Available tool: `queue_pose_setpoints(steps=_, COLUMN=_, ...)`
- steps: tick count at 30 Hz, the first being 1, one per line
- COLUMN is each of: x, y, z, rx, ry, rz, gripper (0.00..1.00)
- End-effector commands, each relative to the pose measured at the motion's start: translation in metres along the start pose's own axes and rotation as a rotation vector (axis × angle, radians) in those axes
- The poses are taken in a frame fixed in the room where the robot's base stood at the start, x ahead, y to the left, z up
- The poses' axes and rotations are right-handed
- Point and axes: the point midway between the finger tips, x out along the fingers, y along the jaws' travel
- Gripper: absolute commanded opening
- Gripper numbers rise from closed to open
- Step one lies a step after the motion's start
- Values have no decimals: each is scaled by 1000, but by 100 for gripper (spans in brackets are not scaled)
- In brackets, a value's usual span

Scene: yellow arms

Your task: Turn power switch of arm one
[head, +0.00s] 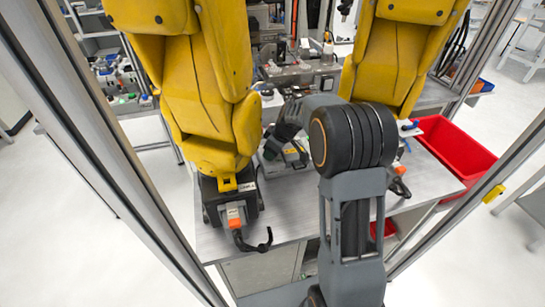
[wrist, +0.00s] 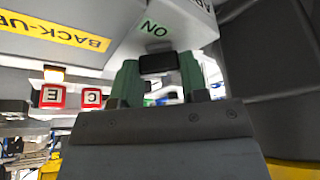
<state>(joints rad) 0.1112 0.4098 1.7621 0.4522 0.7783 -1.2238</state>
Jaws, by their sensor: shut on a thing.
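In the wrist view, my gripper (wrist: 158,74) has its two green fingers on either side of a small dark power switch (wrist: 157,62) and is shut on it. The switch sits on a light grey box (wrist: 185,22), just below a green ON label that appears upside down. In the head view, my gripper (head: 271,147) is low over the table between two yellow arms, the left one (head: 205,90) and the right one (head: 392,60). My own arm partly hides the box there, and the switch cannot be made out. No mark tells which yellow arm is arm one.
Metal frame posts stand on both sides.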

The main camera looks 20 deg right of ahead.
Motion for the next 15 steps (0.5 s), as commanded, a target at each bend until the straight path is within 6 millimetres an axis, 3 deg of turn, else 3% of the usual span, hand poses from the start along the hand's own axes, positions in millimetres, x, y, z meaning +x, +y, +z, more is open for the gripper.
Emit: queue_pose_setpoints(steps=15, x=-1, y=-2, z=0, rx=417, ry=-1, rz=174, gripper=17)
